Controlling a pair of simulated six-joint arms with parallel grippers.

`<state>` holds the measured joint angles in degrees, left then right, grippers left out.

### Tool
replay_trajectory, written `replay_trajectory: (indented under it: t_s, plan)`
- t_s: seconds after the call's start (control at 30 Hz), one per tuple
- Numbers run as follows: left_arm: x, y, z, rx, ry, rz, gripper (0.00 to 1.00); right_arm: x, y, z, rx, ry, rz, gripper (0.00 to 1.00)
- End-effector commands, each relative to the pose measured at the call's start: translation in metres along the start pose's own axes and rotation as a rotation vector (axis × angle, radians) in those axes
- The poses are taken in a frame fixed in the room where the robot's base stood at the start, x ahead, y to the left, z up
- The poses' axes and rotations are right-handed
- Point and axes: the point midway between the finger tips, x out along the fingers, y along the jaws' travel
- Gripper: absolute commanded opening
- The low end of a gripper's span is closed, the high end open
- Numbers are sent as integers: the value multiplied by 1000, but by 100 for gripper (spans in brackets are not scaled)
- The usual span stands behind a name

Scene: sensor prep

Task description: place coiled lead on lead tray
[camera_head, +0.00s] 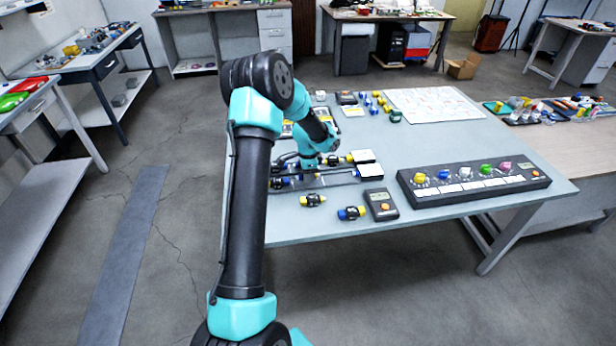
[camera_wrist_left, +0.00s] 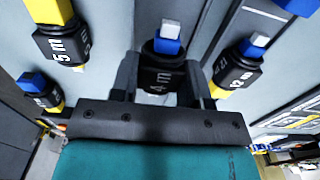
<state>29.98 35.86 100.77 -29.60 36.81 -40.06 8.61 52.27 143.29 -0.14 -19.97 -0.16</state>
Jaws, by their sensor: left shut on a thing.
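My left gripper (camera_head: 288,165) is low over the near left part of the table. In the left wrist view its two fingers are closed around a black lead piece (camera_wrist_left: 160,82) with a blue end and a partly readable white length mark ending in "m". In the head view the arm and gripper hide this piece. Similar black pieces with blue or yellow ends sit beside it, one marked 5 m (camera_wrist_left: 62,46) at left and another (camera_wrist_left: 236,72) at right. I cannot tell which surface is the lead tray. My right gripper is not in view.
On the table (camera_head: 420,142), two yellow-blue-black pieces (camera_head: 313,200) (camera_head: 351,213) and a dark meter (camera_head: 381,204) lie near the front edge. A long black panel with coloured knobs (camera_head: 473,184) is at right. A white sheet (camera_head: 432,104) lies behind. The table's middle is fairly clear.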

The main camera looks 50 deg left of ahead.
Motion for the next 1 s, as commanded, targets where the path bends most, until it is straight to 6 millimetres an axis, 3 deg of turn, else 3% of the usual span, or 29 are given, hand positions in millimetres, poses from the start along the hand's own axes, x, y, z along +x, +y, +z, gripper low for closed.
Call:
replay_trajectory:
  t_s: [0.1, 0.53, 0.57, 0.6, 0.8, 1.0]
  plan:
    - [13, 0, 0, 0, 0, 0, 17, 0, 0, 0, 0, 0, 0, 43]
    - [18, 0, 0, -1, -1, 0, 17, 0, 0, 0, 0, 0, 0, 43]
    - [18, 0, 0, -1, -1, 0, 44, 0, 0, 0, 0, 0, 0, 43]
    - [17, 0, 0, -1, 0, 0, 48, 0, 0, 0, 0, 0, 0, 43]
    - [17, 0, 0, -1, 0, 0, 67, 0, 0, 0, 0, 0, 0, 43]
    - [17, 0, 0, 0, 0, 0, 68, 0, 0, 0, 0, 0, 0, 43]
